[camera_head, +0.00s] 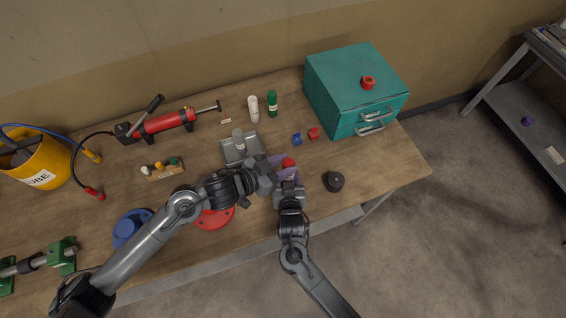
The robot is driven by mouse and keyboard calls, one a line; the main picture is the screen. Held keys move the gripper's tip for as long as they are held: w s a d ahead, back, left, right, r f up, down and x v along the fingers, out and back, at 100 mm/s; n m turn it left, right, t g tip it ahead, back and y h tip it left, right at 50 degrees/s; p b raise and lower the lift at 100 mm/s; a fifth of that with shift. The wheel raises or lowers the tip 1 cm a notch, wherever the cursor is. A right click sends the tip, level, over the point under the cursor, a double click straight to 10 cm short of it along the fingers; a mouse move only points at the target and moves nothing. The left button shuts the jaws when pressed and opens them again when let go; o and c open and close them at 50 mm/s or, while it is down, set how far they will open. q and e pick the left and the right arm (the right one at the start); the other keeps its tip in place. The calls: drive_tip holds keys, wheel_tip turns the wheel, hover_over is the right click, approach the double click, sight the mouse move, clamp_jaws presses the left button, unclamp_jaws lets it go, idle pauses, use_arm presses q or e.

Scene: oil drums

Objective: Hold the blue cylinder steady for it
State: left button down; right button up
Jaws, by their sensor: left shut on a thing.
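A bluish-purple cylinder (278,161) is on the wooden bench near the middle, mostly hidden by my two grippers. A red cap-like piece (288,163) shows at its top right. My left gripper (268,177) reaches in from the left and is shut at the cylinder's near left side. My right gripper (289,187) comes up from below and is close against the near right side of the cylinder. Its fingers are too small and overlapped to tell whether they are open or shut.
A red round lid (214,218) lies below the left forearm, a blue one (131,227) further left. A black knob (333,181) stands to the right. A grey tray (229,160), white bottle (253,109), green bottle (272,104) and teal box (345,85) are behind.

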use_arm(q)
drive_tip(key=shift+f, duration=0.55)
drive_tip(key=c, duration=0.6)
unclamp_jaws()
drive_tip(key=shift+a, duration=0.1)
drive_tip(key=v, duration=1.2)
use_arm(e)
drive_tip(key=o, duration=1.4)
